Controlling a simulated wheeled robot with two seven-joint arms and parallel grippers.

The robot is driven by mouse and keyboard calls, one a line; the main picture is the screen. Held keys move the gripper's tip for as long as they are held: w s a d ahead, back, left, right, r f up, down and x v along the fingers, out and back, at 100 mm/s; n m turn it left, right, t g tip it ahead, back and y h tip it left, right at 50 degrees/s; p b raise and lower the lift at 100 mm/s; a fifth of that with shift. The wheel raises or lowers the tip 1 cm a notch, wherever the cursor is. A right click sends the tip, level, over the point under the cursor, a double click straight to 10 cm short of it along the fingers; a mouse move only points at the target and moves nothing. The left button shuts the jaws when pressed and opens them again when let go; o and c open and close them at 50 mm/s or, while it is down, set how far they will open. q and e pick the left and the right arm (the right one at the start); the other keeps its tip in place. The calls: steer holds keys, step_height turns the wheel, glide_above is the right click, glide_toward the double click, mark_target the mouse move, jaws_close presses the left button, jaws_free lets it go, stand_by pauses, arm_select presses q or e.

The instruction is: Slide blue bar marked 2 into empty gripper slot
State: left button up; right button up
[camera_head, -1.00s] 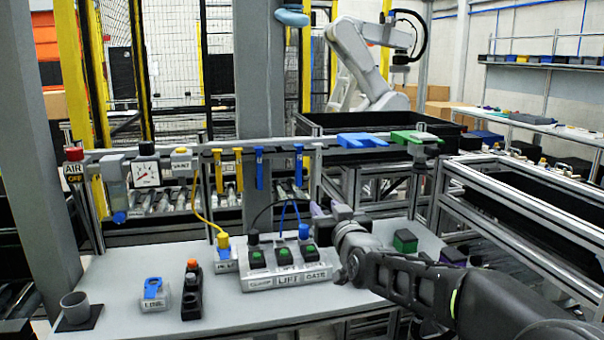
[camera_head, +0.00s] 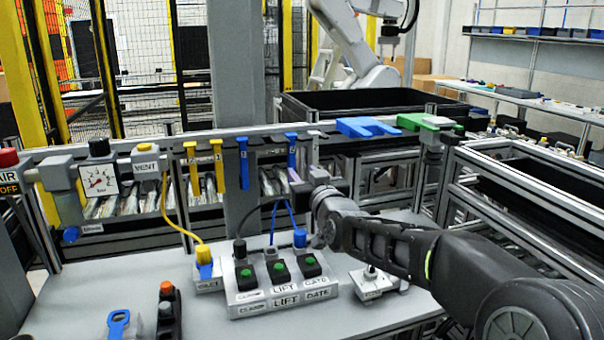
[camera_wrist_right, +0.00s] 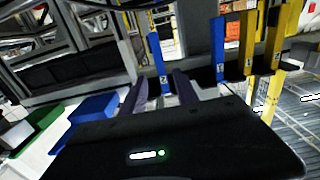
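Two blue bars hang from the rail in the head view, a left one (camera_head: 243,165) and a right one (camera_head: 291,150). My right gripper (camera_head: 307,180) is open in front of the right blue bar. In the right wrist view, that blue bar (camera_wrist_right: 157,60) stands beyond and between the open fingertips (camera_wrist_right: 160,91), and the other blue bar (camera_wrist_right: 217,45) is to the right. Their small labels are too blurred to read surely. A blue forked piece (camera_head: 362,127) and a green piece (camera_head: 428,122) lie on the rail to the right. My left gripper is not in view.
Two yellow bars (camera_head: 192,166) hang left of the blue ones. A switch block (camera_head: 372,283) sits under my right arm. A gauge (camera_head: 99,181) is at left.

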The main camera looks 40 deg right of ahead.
mark_target(293, 161)
steer(key=shift+w+d, duration=0.1)
steer(key=shift+w, duration=0.1)
steer(key=p+x, duration=0.3)
steer(key=x, duration=0.1)
steer(key=shift+w+r, duration=0.1)
steer(key=shift+w, duration=0.15)
steer(key=x, duration=0.3)
steer(key=shift+w+d, duration=0.25)
steer(key=shift+w, duration=0.35)
steer(key=shift+b, duration=0.45)
steer(key=shift+c, duration=0.6)
